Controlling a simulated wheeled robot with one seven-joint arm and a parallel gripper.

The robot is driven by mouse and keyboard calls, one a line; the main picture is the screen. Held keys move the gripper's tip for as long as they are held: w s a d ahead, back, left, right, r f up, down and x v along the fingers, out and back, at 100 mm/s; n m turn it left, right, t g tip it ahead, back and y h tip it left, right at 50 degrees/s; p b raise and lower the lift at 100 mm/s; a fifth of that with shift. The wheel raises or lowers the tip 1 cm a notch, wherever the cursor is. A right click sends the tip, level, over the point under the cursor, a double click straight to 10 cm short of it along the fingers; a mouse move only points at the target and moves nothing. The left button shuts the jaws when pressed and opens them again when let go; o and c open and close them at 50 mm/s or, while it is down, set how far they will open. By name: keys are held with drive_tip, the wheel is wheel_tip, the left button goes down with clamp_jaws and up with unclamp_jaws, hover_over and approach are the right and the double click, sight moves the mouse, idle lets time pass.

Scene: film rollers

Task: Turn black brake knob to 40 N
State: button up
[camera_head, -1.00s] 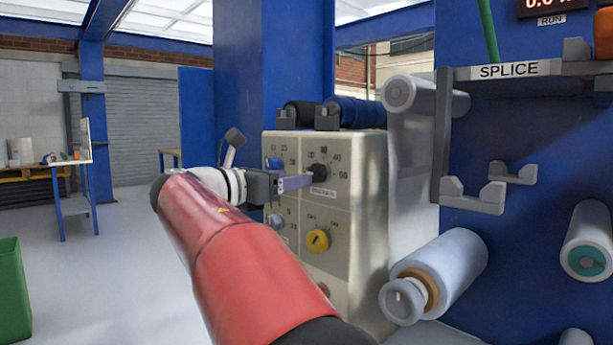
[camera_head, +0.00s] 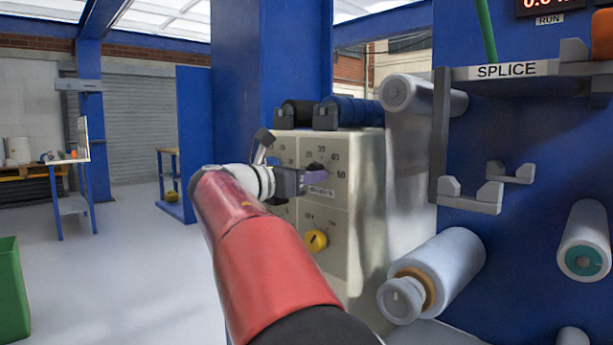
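The black brake knob (camera_head: 316,167) is on the upper right of the beige control panel (camera_head: 347,235), with scale numbers around it. The fingertips are at the knob in the picture. I cannot tell whether they touch it or grip it, nor where its pointer stands. The "40" mark (camera_head: 335,155) shows above and to the right of the knob, with "50" (camera_head: 341,174) to its right. A small label (camera_head: 321,191) sits below.
A yellow knob (camera_head: 316,240) is lower on the panel. My red arm covers the panel's lower left. Film rollers (camera_head: 445,268) stick out to the right, below the splice shelf (camera_head: 515,72). Dark rollers (camera_head: 350,112) lie on top of the panel box. Floor at left is open.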

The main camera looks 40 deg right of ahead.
drive_tip(key=shift+c, duration=0.9)
drive_tip(key=shift+m, duration=0.3)
drive_tip(key=shift+w+m+b, duration=0.1)
drive_tip(key=shift+m+b, duration=5.85)
drive_tip(key=shift+m, duration=7.05)
drive_tip(key=shift+r, duration=0.1)
drive_tip(key=o, duration=1)
